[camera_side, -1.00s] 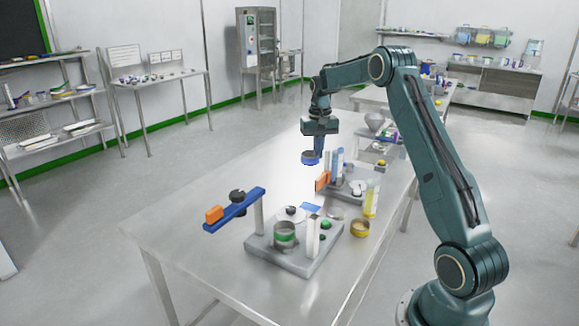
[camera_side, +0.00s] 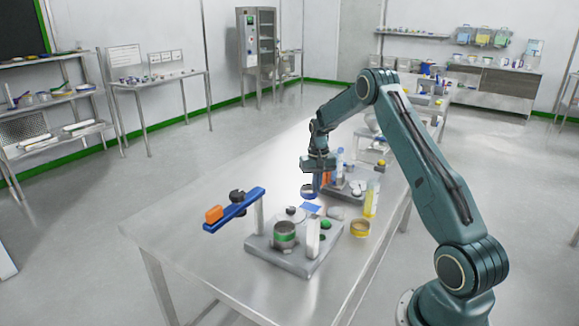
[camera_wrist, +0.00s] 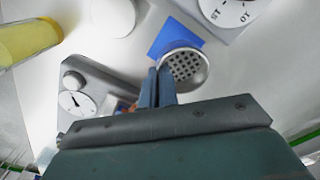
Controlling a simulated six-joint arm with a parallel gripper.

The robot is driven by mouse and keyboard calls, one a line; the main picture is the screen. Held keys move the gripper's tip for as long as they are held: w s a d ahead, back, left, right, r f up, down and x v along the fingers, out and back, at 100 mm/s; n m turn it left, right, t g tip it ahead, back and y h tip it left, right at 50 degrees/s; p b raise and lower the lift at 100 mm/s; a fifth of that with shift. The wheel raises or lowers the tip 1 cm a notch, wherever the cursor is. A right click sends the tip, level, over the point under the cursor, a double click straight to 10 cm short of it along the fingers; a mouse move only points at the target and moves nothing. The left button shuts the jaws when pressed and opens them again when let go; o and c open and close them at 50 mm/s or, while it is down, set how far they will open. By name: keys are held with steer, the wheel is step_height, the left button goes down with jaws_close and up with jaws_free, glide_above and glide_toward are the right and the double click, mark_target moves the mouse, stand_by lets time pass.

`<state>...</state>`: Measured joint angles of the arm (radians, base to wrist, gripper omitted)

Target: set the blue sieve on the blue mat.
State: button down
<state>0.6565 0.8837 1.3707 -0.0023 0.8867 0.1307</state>
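The blue sieve (camera_side: 308,192) is a short round ring; its perforated mesh (camera_wrist: 186,68) shows in the wrist view. My gripper (camera_side: 316,180) points down and looks shut on the sieve's rim, with the two fingers (camera_wrist: 158,87) close together at its edge. The blue mat (camera_side: 311,207) is a small flat square on the table, just below the sieve in the side view. In the wrist view the mat (camera_wrist: 165,40) is partly hidden behind the sieve. The sieve appears held a little above the table; the exact gap cannot be told.
A yellow sieve (camera_side: 360,229) and a yellow bottle (camera_side: 371,199) stand to the right. Another grey device (camera_side: 350,190) stands behind.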

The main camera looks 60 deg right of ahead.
mark_target(316, 195)
steer(key=shift+f, duration=2.05)
steer(key=shift+f, duration=0.2)
steer(key=c, duration=1.7)
jaws_free()
step_height(316, 195, up, 12)
steer(key=shift+f, duration=0.15)
steer(key=shift+r, duration=0.35)
